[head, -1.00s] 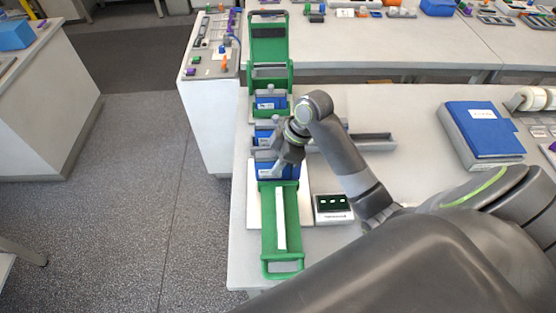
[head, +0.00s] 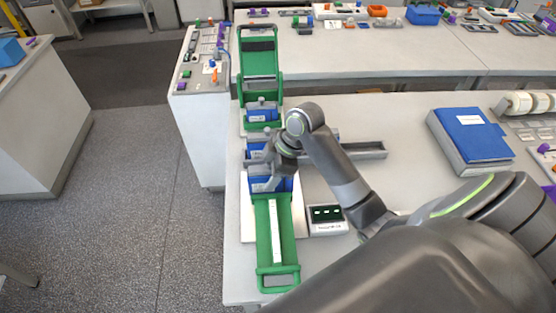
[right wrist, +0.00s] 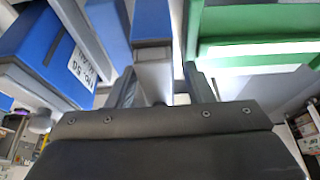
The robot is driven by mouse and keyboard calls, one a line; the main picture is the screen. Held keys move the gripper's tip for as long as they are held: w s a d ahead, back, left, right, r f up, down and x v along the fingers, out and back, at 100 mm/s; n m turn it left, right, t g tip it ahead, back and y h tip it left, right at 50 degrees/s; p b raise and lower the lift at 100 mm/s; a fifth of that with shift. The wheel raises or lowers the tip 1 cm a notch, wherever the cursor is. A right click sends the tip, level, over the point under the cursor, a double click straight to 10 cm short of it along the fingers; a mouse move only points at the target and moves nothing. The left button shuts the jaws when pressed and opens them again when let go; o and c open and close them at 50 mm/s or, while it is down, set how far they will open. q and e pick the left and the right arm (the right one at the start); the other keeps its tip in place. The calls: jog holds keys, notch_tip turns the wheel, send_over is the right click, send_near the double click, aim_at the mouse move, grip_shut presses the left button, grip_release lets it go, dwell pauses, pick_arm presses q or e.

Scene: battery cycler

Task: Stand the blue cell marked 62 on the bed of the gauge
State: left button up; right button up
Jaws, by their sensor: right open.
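Three blue cells stand in a row in the head view: a far one (head: 262,115), a middle one (head: 256,150) partly behind my arm, and a near one (head: 259,184). Their numbers are too small to read there. My right gripper (head: 270,172) is open, pointing down over the near cell. In the right wrist view its fingers (right wrist: 162,88) are apart, with a blue cell (right wrist: 55,45) to their left; its turned label seems to read 50. I cannot make out a 62. A display box (head: 327,215) is beside the near green fixture (head: 277,275). My left gripper is out of view.
A second green fixture (head: 259,65) stands upright at the far end of the row. A grey tray (head: 365,150) extends right behind my arm. A blue binder (head: 470,135) lies to the right. Bare bench top (head: 405,120) lies between them.

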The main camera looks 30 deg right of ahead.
jog(key=b+v, duration=0.1)
jog(key=v, duration=1)
jog(key=shift+d+r, duration=0.15)
jog(key=shift+r, duration=0.05)
